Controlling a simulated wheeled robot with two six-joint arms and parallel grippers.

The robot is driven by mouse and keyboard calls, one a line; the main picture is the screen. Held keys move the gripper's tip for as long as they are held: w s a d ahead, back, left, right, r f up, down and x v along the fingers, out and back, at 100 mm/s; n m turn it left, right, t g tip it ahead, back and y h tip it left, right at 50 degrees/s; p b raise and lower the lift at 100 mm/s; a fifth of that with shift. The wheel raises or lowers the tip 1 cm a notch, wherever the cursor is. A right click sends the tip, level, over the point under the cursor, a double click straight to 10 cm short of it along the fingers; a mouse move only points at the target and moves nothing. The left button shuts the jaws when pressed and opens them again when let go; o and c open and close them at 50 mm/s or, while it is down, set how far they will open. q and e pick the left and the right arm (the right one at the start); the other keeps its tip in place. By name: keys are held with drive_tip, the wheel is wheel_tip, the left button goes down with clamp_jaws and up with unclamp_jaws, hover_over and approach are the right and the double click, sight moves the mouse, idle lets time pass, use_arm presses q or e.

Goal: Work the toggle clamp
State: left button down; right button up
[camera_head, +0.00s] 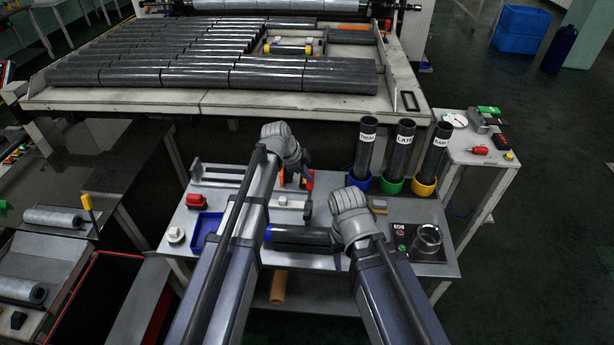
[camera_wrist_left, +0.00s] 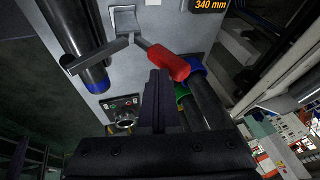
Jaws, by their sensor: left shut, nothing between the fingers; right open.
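The toggle clamp's red handle (camera_wrist_left: 168,62) shows in the left wrist view, joined to a grey metal lever (camera_wrist_left: 100,57) and a base plate on the light grey bench top. In the head view the red handle (camera_head: 308,181) is partly hidden behind my left wrist. My left gripper (camera_head: 300,172) is by the handle; its fingers (camera_wrist_left: 157,95) are shut and empty, just below the handle in the wrist view. Whether they touch it I cannot tell. My right gripper (camera_head: 349,204) is open over the bench's front middle, its fingertips mostly hidden. A dark roll (camera_head: 301,236) lies left of it.
Three labelled dark tubes stand at the right in blue (camera_head: 359,182), green (camera_head: 391,186) and yellow (camera_head: 424,187) holders. A control box (camera_head: 417,243) with a round metal socket sits at front right. A blue tray (camera_head: 205,229) and red object (camera_head: 196,200) are at left.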

use_arm(q)
drive_tip(key=w+g, duration=0.2)
drive_tip(key=w, duration=0.1)
drive_tip(key=shift+f, duration=0.15)
drive_tip(key=shift+w+f+g, duration=0.35)
drive_tip(key=shift+w+g, duration=0.05)
drive_tip(key=shift+w+f+b, duration=0.25)
drive_tip(key=shift+w+b, duration=0.15)
drive_tip(key=shift+w, duration=0.1)
drive_tip(key=shift+w+f+b, duration=0.25)
drive_tip(key=shift+w+b, duration=0.1)
drive_tip(key=shift+w, duration=0.1)
drive_tip(key=shift+r, duration=0.1)
